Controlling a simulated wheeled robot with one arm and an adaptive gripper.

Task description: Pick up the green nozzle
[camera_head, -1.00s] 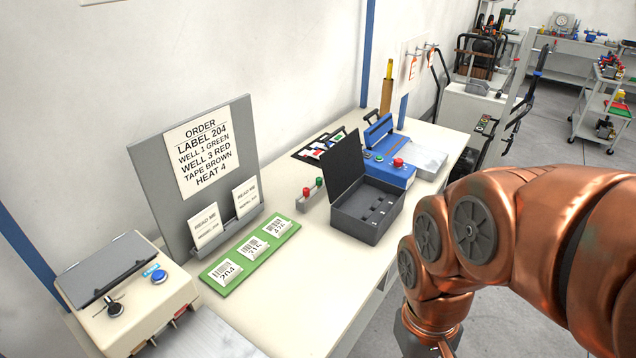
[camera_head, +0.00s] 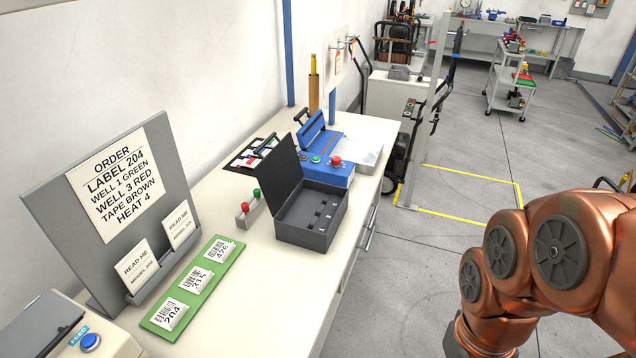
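The green nozzle (camera_head: 257,193) is a small round-topped piece standing in a small grey holder (camera_head: 251,214) on the bench. A similar red nozzle (camera_head: 245,207) stands in the same holder, nearer to me. The holder sits to the left of the open black case (camera_head: 308,234). My copper-coloured arm comes in at the lower right, well to the right of the bench and apart from the nozzles. Its end runs out of the bottom of the picture, so my gripper is not seen.
A grey order board (camera_head: 115,195) and a green tray (camera_head: 160,315) with labels stand on the near left of the bench (camera_head: 225,325). A blue sealing machine (camera_head: 325,152) is behind the case. Floor to the right is open.

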